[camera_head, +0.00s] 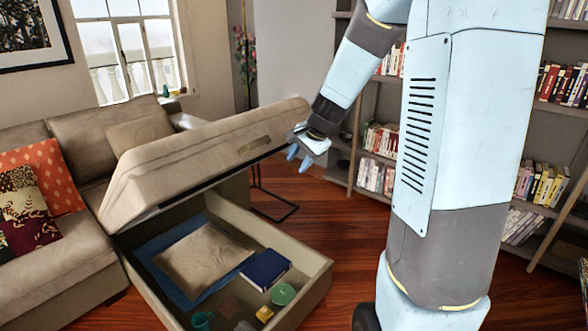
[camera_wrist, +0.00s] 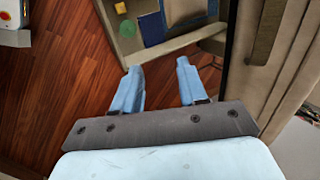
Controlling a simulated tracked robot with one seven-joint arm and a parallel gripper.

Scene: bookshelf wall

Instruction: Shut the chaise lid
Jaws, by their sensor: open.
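The chaise lid (camera_head: 205,165) is a thick beige padded slab, raised and tilted over the open storage box (camera_head: 318,268) of the sofa's chaise. A dark strap handle (camera_head: 254,145) sits on its side, also in the wrist view (camera_wrist: 264,32). My gripper (camera_head: 299,158) is open and empty, close to the right end of the lid; I cannot tell if it touches. In the wrist view, my two blue fingers (camera_wrist: 160,75) stand apart, with the lid (camera_wrist: 295,60) to their right and the box rim (camera_wrist: 180,43) beyond them.
The box holds a cushion (camera_head: 203,262), a blue book (camera_head: 265,270), a green bowl (camera_head: 283,293) and other small items. A sofa (camera_head: 65,270) with pillows adjoins on the left. Bookshelves (camera_head: 375,150) stand behind my arm. A thin dark side table (camera_head: 275,215) is behind the box. Wood floor (camera_head: 345,240) is clear to its right.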

